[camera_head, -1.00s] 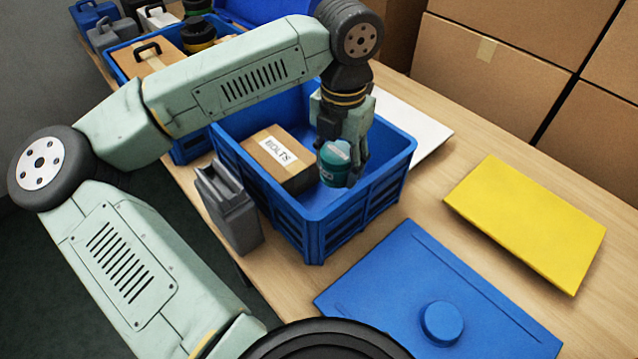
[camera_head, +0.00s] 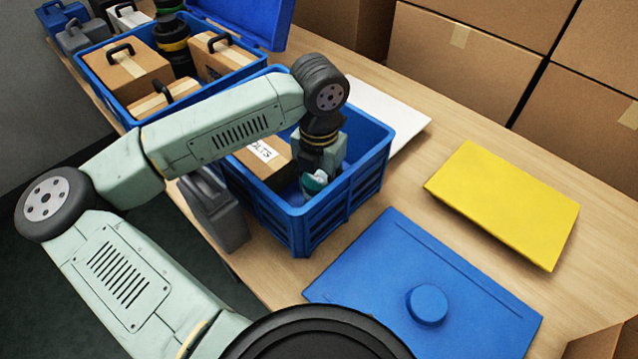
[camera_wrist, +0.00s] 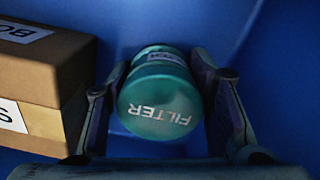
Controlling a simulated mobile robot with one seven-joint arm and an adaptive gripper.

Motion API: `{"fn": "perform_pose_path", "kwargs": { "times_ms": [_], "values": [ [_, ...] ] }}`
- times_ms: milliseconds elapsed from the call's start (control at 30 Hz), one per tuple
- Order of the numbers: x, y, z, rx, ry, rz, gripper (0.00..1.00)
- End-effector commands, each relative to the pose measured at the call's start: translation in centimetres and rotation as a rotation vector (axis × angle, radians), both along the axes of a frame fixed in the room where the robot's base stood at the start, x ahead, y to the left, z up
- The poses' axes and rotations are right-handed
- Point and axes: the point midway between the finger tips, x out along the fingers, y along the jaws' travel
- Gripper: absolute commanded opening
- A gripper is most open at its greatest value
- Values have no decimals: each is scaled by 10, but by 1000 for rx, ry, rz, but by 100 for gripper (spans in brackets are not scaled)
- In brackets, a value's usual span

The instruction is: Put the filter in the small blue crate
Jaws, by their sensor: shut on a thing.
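The filter (camera_wrist: 158,95) is a teal cylinder with "FILTER" on its end, between the two fingers of my gripper (camera_wrist: 165,120) in the wrist view. In the head view the filter (camera_head: 314,182) shows partly, below my wrist. My gripper (camera_head: 320,172) is shut on it, down inside the small blue crate (camera_head: 330,215). The crate's blue inner walls (camera_wrist: 215,25) surround it in the wrist view. I cannot tell whether the filter touches the crate floor.
A cardboard box labelled "BOLTS" (camera_head: 262,160) lies in the same crate, left of the filter. A larger blue crate (camera_head: 100,75) with cardboard cases stands behind. A grey canister (camera_head: 215,205), a blue lid (camera_head: 425,285) and a yellow panel (camera_head: 505,205) are nearby.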

Motion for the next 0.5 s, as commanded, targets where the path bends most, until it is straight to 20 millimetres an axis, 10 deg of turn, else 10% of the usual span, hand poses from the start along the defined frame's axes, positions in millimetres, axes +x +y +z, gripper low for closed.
{"fn": "perform_pose_path", "kwargs": {
  "times_ms": [33, 67, 500],
  "values": [
    [0, 0, -3, 0, 0, 0, 22],
    [0, 0, -2, 0, 0, 0, 48],
    [0, 0, -1, 0, 0, 0, 67]
  ]
}}
